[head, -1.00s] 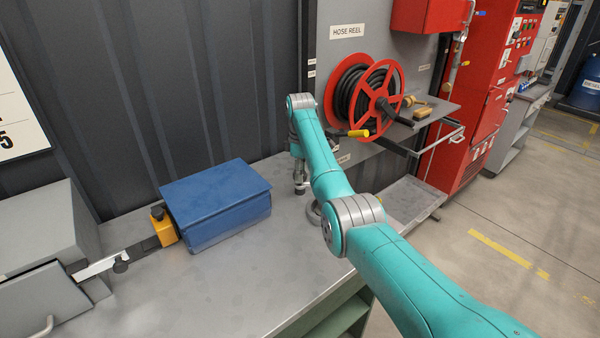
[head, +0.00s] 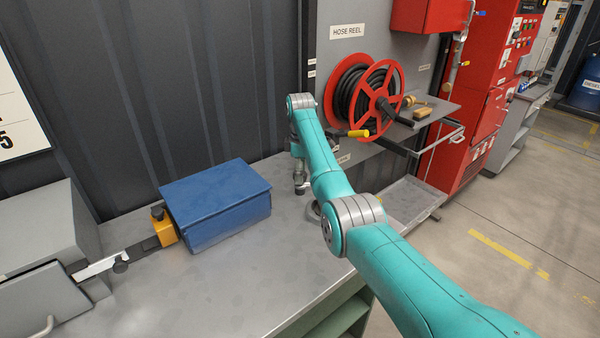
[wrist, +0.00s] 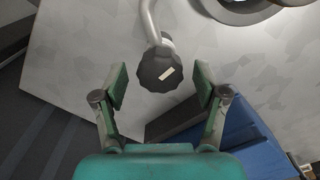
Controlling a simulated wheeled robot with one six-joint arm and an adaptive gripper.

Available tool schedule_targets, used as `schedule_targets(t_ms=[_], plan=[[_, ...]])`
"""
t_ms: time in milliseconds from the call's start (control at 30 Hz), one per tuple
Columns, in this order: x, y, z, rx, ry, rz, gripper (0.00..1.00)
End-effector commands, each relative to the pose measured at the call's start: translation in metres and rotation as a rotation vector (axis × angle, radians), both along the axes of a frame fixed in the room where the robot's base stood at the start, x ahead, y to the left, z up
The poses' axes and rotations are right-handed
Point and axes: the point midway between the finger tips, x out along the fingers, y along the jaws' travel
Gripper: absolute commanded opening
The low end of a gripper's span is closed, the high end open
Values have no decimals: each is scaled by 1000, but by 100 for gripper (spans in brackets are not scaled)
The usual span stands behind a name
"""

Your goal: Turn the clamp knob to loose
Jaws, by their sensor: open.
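The clamp knob (wrist: 160,70) is a dark, ribbed round knob with a pale bar mark on its face, at the end of a grey bent tube, in the wrist view. The pale mark is slanted, rising to the right. My gripper (wrist: 160,85) is open, with one finger pad on each side of the knob and a visible gap on both sides. I cannot tell how far it is from the knob in depth. In the head view my arm hides most of the knob's area, above the bench near its back edge.
A blue box (head: 215,203) stands on the grey bench (head: 250,285) left of my arm; its blue also shows in the wrist view (wrist: 245,140). A yellow block (head: 164,228) on a rail adjoins it. The red hose reel (head: 375,95) is behind and right. The bench front is clear.

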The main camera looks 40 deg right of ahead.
Motion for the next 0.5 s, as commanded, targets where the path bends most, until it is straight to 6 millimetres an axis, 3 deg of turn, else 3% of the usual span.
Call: schedule_targets(t_ms=[167,500], plan=[[0,0,9,0,-1,0,72],[0,0,60,-1,-1,0,72]])
